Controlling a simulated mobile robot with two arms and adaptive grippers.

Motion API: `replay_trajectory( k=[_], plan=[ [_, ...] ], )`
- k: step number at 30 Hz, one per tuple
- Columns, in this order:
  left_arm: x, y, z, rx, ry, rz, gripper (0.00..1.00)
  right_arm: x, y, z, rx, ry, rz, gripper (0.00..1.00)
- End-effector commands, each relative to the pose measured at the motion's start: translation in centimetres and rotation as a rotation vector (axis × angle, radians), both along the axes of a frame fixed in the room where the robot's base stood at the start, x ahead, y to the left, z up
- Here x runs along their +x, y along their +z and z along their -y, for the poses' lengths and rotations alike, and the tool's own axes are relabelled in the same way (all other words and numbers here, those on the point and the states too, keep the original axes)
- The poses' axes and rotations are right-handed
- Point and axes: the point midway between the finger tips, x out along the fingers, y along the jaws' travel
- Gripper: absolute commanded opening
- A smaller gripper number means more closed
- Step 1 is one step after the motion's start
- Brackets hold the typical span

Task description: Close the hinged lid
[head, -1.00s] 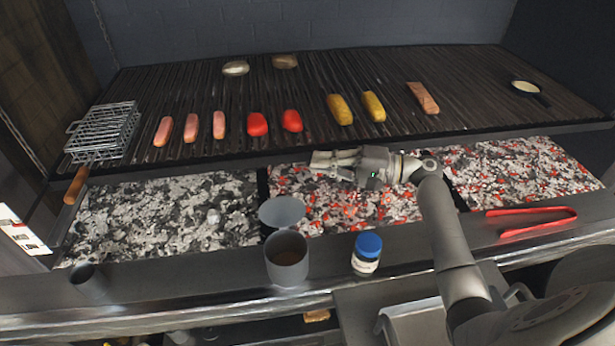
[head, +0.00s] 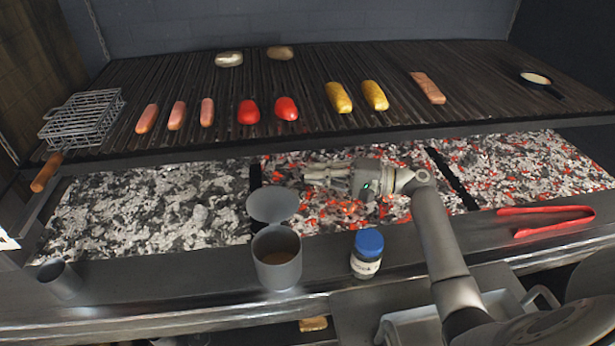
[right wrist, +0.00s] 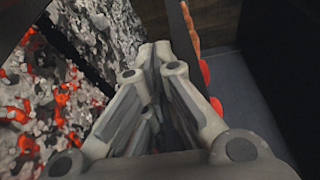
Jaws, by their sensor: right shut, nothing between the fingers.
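A grey cylindrical canister (head: 277,262) stands open on the front ledge, with brown contents inside. Its round hinged lid (head: 273,204) is raised at the far side of the rim, tilted up and back over the coals. My right gripper (head: 308,173) is shut and empty, pointing left above the coals, to the right of and beyond the lid, apart from it. The right wrist view shows its closed fingers (right wrist: 155,62); neither canister nor lid can be made out there. My left gripper is not in view.
A jar with a blue cap (head: 367,250) stands right of the canister. Red tongs (head: 545,220) lie on the ledge at right, and a small grey cup (head: 60,279) stands at left. Beyond the glowing coals, the grill (head: 320,66) holds sausages, tomatoes, corn and a wire basket (head: 85,118).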

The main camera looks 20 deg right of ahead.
Motion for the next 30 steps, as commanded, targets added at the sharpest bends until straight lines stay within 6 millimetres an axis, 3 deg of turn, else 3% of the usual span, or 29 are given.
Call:
replay_trajectory(
  k=[12, 19, 30],
  plan=[
    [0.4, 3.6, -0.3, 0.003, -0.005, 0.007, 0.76, 5.0, 0.5, -7.2, 0.003, 0.002, 0.001, 0.00],
    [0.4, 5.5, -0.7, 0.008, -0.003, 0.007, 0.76, 1.8, 0.4, -7.7, 0.001, 0.000, -0.001, 0.00],
    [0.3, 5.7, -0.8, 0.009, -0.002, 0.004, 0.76, 1.0, 0.2, -7.9, 0.000, 0.000, 0.001, 0.00]
  ],
)
